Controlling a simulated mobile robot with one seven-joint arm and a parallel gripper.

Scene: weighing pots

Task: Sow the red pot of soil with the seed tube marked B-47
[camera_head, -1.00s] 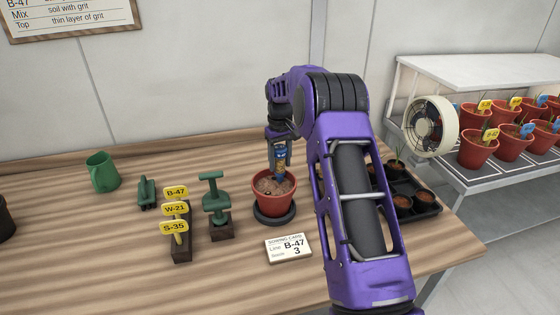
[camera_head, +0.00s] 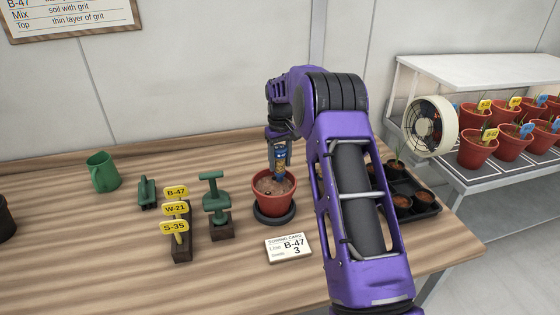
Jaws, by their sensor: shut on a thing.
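The red pot (camera_head: 274,206) of soil stands on a dark round saucer (camera_head: 275,219) near the middle of the table. Its soil (camera_head: 275,186) looks brown and speckled. My gripper (camera_head: 279,160) is directly above the pot, shut on a small tube (camera_head: 280,168) with a blue and yellow label. The tube's lower end is close over the soil; I cannot tell whether it touches. The label is too small to read. Yellow tags B-47 (camera_head: 176,192), W-21 (camera_head: 175,208) and S-35 (camera_head: 174,227) stand on a dark rack (camera_head: 182,248) at the left.
A sowing card (camera_head: 288,246) reading B-47 and 3 lies in front of the pot. A green tool on a block (camera_head: 217,204), another green tool (camera_head: 147,191) and a green jug (camera_head: 103,172) stand left. A dark tray of small pots (camera_head: 422,212) is right, partly behind my arm.

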